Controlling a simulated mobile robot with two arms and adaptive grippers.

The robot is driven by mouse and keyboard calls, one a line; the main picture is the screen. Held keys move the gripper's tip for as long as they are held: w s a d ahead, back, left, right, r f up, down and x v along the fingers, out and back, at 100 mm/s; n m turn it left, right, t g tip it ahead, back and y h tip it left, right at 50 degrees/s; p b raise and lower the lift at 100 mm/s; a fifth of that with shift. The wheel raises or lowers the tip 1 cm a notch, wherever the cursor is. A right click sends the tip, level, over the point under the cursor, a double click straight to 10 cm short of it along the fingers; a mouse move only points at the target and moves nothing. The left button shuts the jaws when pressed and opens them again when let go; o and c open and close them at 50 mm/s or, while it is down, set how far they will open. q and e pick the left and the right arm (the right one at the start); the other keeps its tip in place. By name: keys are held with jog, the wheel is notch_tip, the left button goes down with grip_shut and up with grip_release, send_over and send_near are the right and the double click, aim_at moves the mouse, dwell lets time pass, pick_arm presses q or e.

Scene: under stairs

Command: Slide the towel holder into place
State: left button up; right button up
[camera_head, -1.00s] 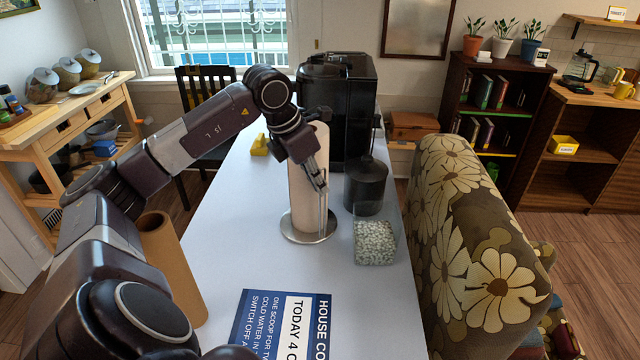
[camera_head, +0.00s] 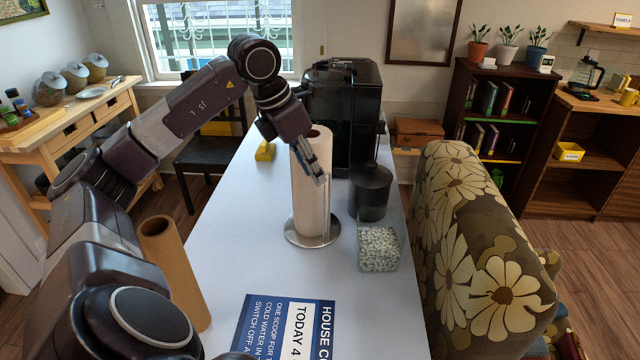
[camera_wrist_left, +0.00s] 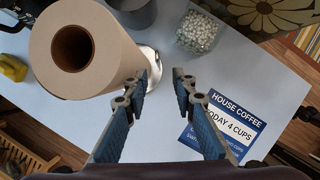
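The towel holder is a tall beige paper roll (camera_head: 310,190) standing upright on a round metal base (camera_head: 301,239), with a thin metal rod along its right side. It stands on the light table, and the roll also shows from above in the left wrist view (camera_wrist_left: 85,50). My left gripper (camera_head: 321,178) is beside the upper part of the roll, near the rod's top. In the left wrist view its two fingers (camera_wrist_left: 165,76) are apart with nothing visible gripped between them. The left finger is very close to the roll; contact is unclear. My right gripper is out of view.
A black coffee machine (camera_head: 343,108) and a dark canister (camera_head: 370,192) stand behind the holder. A clear box of pale pieces (camera_head: 379,248) is at its right. A flowered chair (camera_head: 470,250) borders the right.

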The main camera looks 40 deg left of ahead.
pick_arm(q)
jog(key=v, duration=0.5)
jog(key=shift+r, duration=0.1)
dwell(0.5)
